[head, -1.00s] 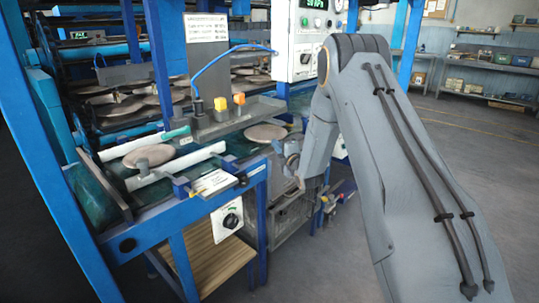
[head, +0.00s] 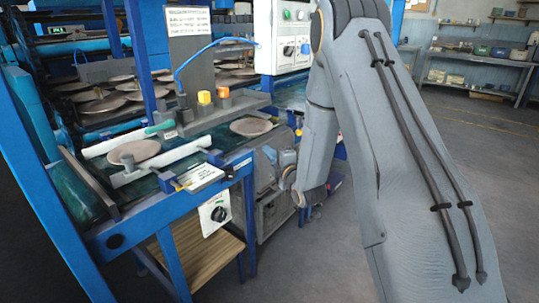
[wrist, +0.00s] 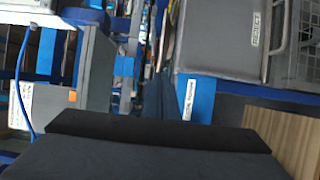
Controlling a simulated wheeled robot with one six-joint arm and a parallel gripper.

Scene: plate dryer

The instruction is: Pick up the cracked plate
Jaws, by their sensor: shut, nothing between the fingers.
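One round brown plate (head: 145,150) lies on the green belt at the front, between white rails. A second brown plate (head: 252,127) lies farther right on the belt, beside the grey sensor bracket. At this size I cannot see a crack on either. My gripper (wrist: 160,135) shows as a dark block along the bottom of the wrist view. It is shut and holds nothing. In the head view my arm hangs right of the belt, away from both plates, and the fingertips cannot be made out. No plate shows in the wrist view.
Several plates (head: 100,103) sit on racks inside the dryer behind blue posts. The bracket (head: 210,112) with yellow and orange knobs overhangs the belt. A grey bin marked REJECT (wrist: 225,45) shows in the wrist view. A wooden shelf (head: 195,260) is below. Open floor lies right.

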